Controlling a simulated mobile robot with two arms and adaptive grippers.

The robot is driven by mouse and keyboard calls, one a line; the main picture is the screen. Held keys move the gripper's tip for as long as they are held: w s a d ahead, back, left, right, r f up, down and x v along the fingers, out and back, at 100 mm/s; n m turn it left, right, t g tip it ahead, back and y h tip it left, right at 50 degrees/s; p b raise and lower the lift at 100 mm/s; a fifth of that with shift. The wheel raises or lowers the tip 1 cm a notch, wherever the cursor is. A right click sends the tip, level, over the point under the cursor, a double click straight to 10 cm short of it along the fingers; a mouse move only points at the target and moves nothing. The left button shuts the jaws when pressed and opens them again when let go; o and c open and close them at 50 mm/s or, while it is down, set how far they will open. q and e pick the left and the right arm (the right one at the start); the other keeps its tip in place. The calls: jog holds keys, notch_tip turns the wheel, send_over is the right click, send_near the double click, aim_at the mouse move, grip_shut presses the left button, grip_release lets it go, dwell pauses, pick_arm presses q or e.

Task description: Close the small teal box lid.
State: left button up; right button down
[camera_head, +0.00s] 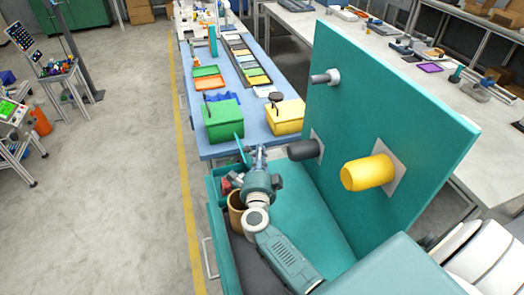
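A small teal box (213,186) with an open top sits left of my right arm, and small red and grey items show inside it. A thin teal panel (239,147) stands up, tilted, at its far right side; it looks like the raised lid, seen nearly edge-on. My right gripper (259,152) is just right of this panel, pointing away toward the blue table. I cannot tell whether it touches the panel. Its fingers are small and partly hidden by the wrist, so their opening is unclear. My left gripper is not in view.
A blue table (262,133) ahead holds a green box (222,121), a yellow box (287,116) and several coloured trays. A brown cylindrical container (236,214) stands beside my arm. A large teal upright panel (385,110) with yellow and dark knobs blocks the right. Open floor lies left.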

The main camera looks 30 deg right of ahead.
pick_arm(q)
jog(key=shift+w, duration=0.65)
pick_arm(e)
jog(key=v, duration=1.2)
jog(key=shift+s+f, duration=0.1)
